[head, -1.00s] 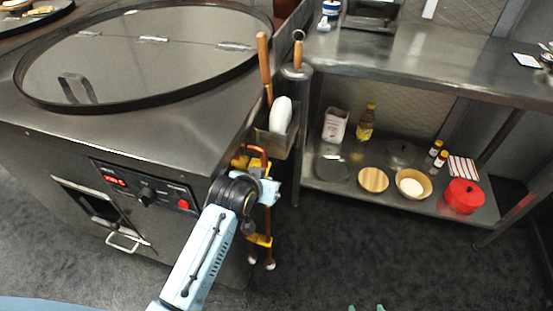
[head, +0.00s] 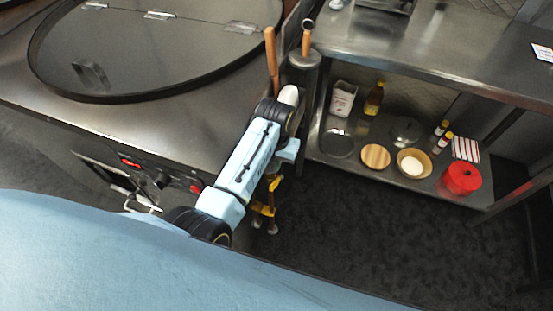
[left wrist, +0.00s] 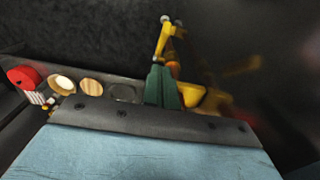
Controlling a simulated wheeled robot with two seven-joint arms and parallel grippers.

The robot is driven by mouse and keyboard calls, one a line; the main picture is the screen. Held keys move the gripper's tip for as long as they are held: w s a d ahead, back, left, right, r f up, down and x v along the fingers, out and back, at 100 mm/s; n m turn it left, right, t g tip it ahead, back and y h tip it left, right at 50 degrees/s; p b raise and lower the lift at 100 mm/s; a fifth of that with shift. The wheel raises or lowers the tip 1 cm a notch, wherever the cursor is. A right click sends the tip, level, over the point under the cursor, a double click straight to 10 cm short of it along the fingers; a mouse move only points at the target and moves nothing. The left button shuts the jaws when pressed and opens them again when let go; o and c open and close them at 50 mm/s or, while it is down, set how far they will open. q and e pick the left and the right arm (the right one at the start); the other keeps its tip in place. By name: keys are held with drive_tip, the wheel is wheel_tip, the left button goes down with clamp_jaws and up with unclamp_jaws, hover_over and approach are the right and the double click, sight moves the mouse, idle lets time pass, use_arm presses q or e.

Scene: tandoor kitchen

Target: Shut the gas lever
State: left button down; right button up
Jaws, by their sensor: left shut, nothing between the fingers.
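Yellow gas fittings on a copper-coloured pipe run down the side of the steel tandoor counter. In the head view the lower yellow fitting (head: 262,209) shows below my left arm, which hides most of the upper part. In the left wrist view my left gripper (left wrist: 163,86) has its green fingers shut and empty. A yellow part (left wrist: 191,95) is right beside the fingers; I cannot tell whether they touch, or whether it is the lever. The lower yellow fitting also shows beyond the fingertips (left wrist: 161,42). My right gripper is not in view.
The tandoor counter (head: 120,125) with its round lid stands at left. A steel table (head: 430,60) at right has a lower shelf holding a red pot (head: 461,178), bowl, board and bottles. A holder with wooden-handled tools is close to my left arm. Dark floor is clear.

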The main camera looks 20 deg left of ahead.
use_arm(q)
drive_tip(key=b, duration=0.2)
hover_over(276, 180)
drive_tip(key=f, duration=0.6)
drive_tip(key=shift+s+d, duration=0.1)
drive_tip(key=shift+s, duration=0.1)
drive_tip(key=shift+f, duration=0.45)
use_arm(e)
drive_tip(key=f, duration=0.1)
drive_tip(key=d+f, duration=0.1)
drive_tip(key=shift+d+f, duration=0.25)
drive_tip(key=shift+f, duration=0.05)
